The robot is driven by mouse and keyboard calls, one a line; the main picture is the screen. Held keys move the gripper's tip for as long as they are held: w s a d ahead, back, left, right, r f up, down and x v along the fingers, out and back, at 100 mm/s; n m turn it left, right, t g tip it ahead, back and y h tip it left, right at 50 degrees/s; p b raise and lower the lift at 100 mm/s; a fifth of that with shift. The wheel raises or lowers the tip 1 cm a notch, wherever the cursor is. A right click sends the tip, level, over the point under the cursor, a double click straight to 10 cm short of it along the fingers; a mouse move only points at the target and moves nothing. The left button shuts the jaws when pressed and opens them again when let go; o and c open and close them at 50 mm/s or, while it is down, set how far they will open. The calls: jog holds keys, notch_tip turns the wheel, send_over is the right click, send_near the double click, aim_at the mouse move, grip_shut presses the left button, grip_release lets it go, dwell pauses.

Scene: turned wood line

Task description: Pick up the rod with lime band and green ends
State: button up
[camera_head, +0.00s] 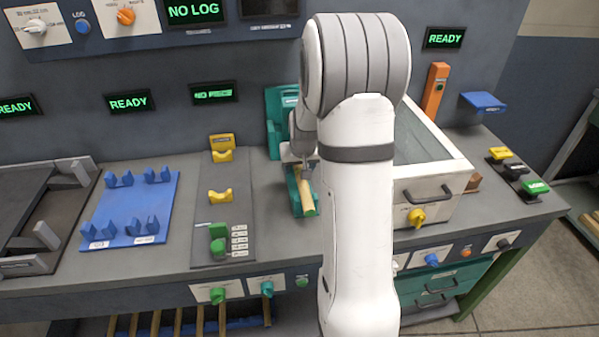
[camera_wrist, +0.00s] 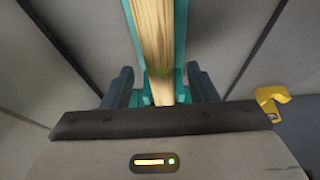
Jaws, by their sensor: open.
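A pale wooden rod (camera_head: 305,194) lies lengthwise in a teal cradle (camera_head: 293,203) on the bench, partly hidden by my arm in the head view. In the wrist view the rod (camera_wrist: 156,38) runs from the top edge down between my fingers, with the teal cradle (camera_wrist: 182,35) on both sides. The rod's ends cannot be made out. My gripper (camera_wrist: 162,88) is open, one dark finger on each side of the rod; whether they touch it cannot be told. In the head view my gripper (camera_head: 299,158) is over the cradle's far part.
A grey plate with yellow rests (camera_head: 220,196) and a blue rack (camera_head: 112,225) stand left of the cradle. A clear-sided box (camera_head: 437,180) stands close on the right, behind my arm. A teal upright (camera_head: 279,105) rises behind. A yellow hook (camera_wrist: 272,97) shows in the wrist view.

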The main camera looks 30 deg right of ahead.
jog(key=shift+w+f, duration=0.1)
jog(key=shift+f, duration=0.15)
jog(key=shift+c, duration=0.2)
jog(key=c, duration=1)
jog(key=shift+c, duration=0.5)
jog(key=shift+r, duration=0.2)
